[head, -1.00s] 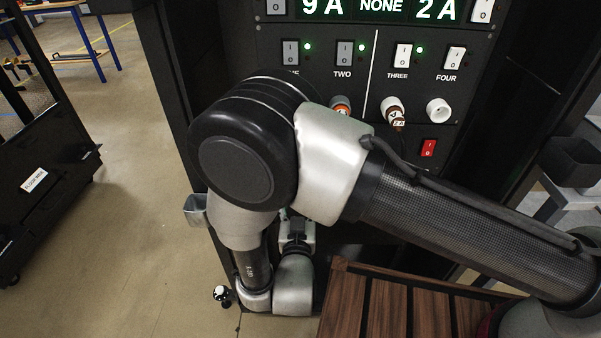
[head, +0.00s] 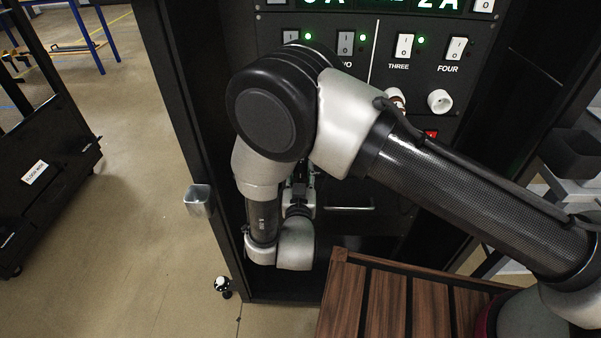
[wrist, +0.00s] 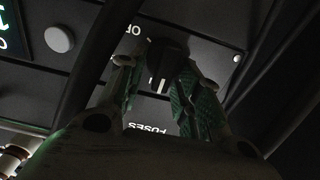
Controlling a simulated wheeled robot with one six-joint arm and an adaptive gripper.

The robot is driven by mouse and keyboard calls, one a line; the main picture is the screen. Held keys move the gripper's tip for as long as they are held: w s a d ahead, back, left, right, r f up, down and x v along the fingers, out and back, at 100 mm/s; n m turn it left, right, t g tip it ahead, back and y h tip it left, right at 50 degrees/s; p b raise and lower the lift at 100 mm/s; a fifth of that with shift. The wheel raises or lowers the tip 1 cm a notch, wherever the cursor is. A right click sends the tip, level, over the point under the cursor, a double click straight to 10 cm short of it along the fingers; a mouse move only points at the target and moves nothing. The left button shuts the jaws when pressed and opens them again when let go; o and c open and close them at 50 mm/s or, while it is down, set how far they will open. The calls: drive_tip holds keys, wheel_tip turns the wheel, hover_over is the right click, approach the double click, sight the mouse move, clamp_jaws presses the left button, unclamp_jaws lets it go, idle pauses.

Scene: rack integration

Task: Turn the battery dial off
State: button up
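In the wrist view, a black dial (wrist: 167,62) with a white mark sits on a dark panel. Upside-down lettering, partly hidden and seeming to read "OF", is beside it. The white mark points towards the bottom of that view. My gripper (wrist: 160,85) has its green-padded fingers on either side below the dial, with a gap between them. I cannot tell whether either finger touches the dial. In the head view my arm hides the dial, and my fingers cannot be made out there.
The rack panel has rocker switches such as THREE (head: 404,46) and FOUR (head: 456,49), a white round socket (head: 440,101) and a partly hidden red switch (head: 431,135). A wooden slatted surface (head: 345,300) is in front.

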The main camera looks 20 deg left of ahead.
drive_tip(key=shift+c, duration=0.9)
drive_tip(key=shift+m, duration=0.3)
drive_tip(key=m, duration=0.2)
drive_tip(key=d+m, duration=0.1)
drive_tip(key=m, duration=0.2)
drive_tip(key=shift+w+f, duration=0.1)
drive_tip(key=m, duration=0.6)
drive_tip(key=shift+d+f+m, duration=0.3)
drive_tip(key=shift+f, duration=0.05)
drive_tip(key=m, duration=0.4)
drive_tip(key=f+m, duration=0.1)
drive_tip(key=m, duration=0.6)
drive_tip(key=shift+f+m, duration=0.4)
